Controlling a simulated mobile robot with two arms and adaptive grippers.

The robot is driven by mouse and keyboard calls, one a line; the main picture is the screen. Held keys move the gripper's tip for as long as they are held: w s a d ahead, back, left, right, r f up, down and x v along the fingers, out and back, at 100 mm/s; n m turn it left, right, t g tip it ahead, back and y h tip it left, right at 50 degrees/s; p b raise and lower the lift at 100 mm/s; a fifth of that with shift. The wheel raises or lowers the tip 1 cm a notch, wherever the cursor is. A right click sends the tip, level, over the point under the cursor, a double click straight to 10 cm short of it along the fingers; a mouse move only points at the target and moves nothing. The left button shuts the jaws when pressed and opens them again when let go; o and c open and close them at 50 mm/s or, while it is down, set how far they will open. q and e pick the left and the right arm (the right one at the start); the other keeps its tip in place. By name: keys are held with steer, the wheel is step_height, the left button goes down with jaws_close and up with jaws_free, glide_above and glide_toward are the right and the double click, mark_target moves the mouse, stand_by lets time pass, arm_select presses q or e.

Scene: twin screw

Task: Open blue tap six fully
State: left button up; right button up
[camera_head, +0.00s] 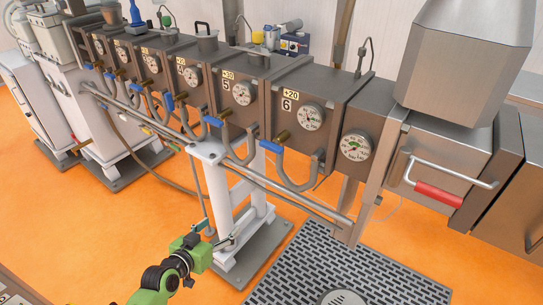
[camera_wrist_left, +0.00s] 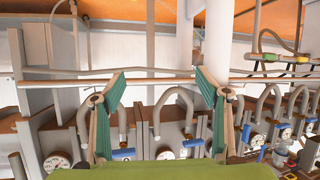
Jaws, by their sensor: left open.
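Blue tap six is a blue lever (camera_head: 271,146) on a brass valve below the yellow label 6, on the front of the steel box row. The lever lies sideways, roughly along the row. My left gripper (camera_head: 222,238) is low in front of the row, below and left of tap six, and clear of it. In the left wrist view, the scene is upside down and my open, empty fingers (camera_wrist_left: 160,80) frame a grey hose. Several blue levers show there, one of them (camera_wrist_left: 123,154) near a finger; I cannot tell which is tap six. My right gripper is out of view.
A long pipe rail (camera_head: 290,188) and curved hoses (camera_head: 298,185) run below the taps. A white stand (camera_head: 222,190) is close to my left gripper. A red-handled steel door (camera_head: 440,193) is at the right. Orange floor and a floor grate (camera_head: 345,262) lie in front.

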arm_select(q)
steer(key=w+d+r+m+t+h+b, duration=0.1)
steer(key=d+r+h, duration=0.1)
steer(key=r, duration=0.5)
steer(key=w+d+r+m+t+h+b, duration=0.1)
steer(key=d+r, duration=0.2)
steer(key=r, duration=0.4)
steer(key=m+h, duration=0.2)
steer(key=h, duration=0.1)
glide_toward(269, 149)
steer(key=p+x, duration=0.1)
steer(key=x, duration=1)
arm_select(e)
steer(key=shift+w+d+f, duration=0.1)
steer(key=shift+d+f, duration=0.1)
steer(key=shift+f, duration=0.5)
arm_select(q)
steer(key=c, duration=1.1)
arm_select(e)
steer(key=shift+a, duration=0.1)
